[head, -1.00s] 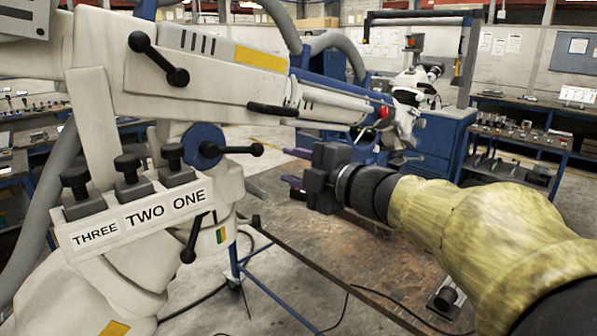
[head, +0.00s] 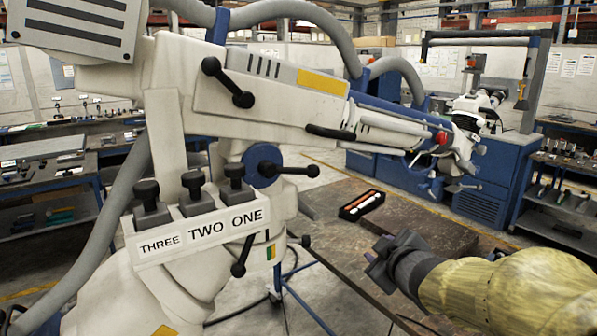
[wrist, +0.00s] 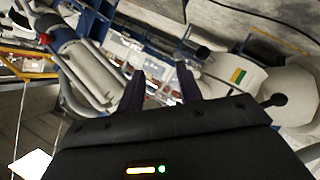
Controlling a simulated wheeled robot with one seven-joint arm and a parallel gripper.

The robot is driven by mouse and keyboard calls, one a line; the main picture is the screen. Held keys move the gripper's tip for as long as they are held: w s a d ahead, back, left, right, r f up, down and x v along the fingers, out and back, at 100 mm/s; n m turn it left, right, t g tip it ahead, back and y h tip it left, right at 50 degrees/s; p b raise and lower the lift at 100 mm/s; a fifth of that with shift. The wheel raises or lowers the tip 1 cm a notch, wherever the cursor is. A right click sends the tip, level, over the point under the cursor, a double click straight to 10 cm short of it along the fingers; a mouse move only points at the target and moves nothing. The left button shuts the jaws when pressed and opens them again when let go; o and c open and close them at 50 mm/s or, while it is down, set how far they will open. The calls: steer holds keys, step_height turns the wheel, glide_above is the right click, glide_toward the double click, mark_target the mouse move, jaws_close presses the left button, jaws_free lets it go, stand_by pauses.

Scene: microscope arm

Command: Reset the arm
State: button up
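The white microscope arm (head: 270,90) fills the left and middle of the head view, reaching right to a red button (head: 441,137) near its head. Its front panel (head: 200,232) reads THREE, TWO, ONE from left to right. My gripper (head: 376,262) is low right of the arm, touching nothing visible. In the wrist view its two dark fingers (wrist: 160,82) are apart and empty; the arm shows sideways beyond them.
A brown table (head: 425,225) stands beyond my gripper, with a black tray (head: 361,206) holding orange-and-white items. A blue cabinet (head: 490,185) is behind it. Grey hoses (head: 110,215) loop around the arm's left side and top. Floor shows between the arm and table.

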steer(key=s+a+f+m+g+h+p, duration=0.1)
steer(key=s+f+m+g, duration=0.8)
steer(key=s+f, duration=0.9)
steer(key=shift+a+f+m+g, duration=0.3)
steer(key=shift+a+f+g, duration=0.2)
steer(key=shift+g, duration=0.5)
steer(key=shift+w, duration=0.15)
